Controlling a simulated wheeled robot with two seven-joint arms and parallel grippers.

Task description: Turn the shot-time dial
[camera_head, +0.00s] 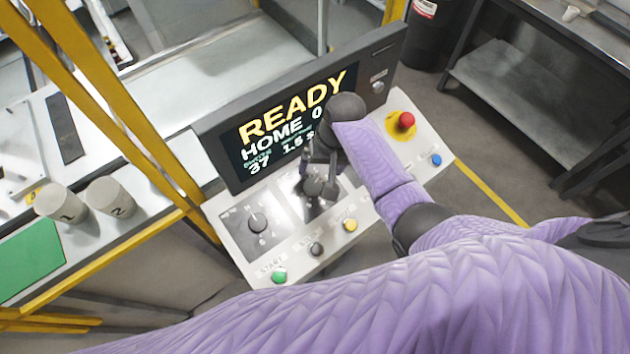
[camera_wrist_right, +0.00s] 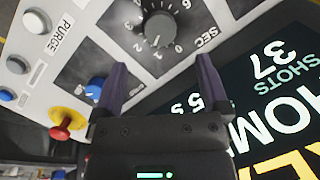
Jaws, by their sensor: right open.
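The shot-time dial is a dark round knob (camera_wrist_right: 158,28) with a pale pointer, ringed by numbers and marked SEC in the right wrist view. In the head view the dial (camera_head: 312,187) sits on the sloped console below the screen, partly covered by my gripper. My right gripper (camera_head: 320,170) is over the dial, its fingers pointing down at the panel. In the wrist view its two fingers (camera_wrist_right: 161,65) are spread apart with nothing between them, and the dial shows beyond the fingertips. My left gripper is not in view.
The screen (camera_head: 290,125) reads READY, HOME and 37, close behind my gripper. A second dial (camera_head: 257,222) is left of the shot-time dial. A red mushroom button (camera_head: 406,120) and green (camera_head: 279,277), yellow (camera_head: 350,225) and blue (camera_head: 436,160) buttons surround it. A yellow frame post (camera_head: 130,110) stands left.

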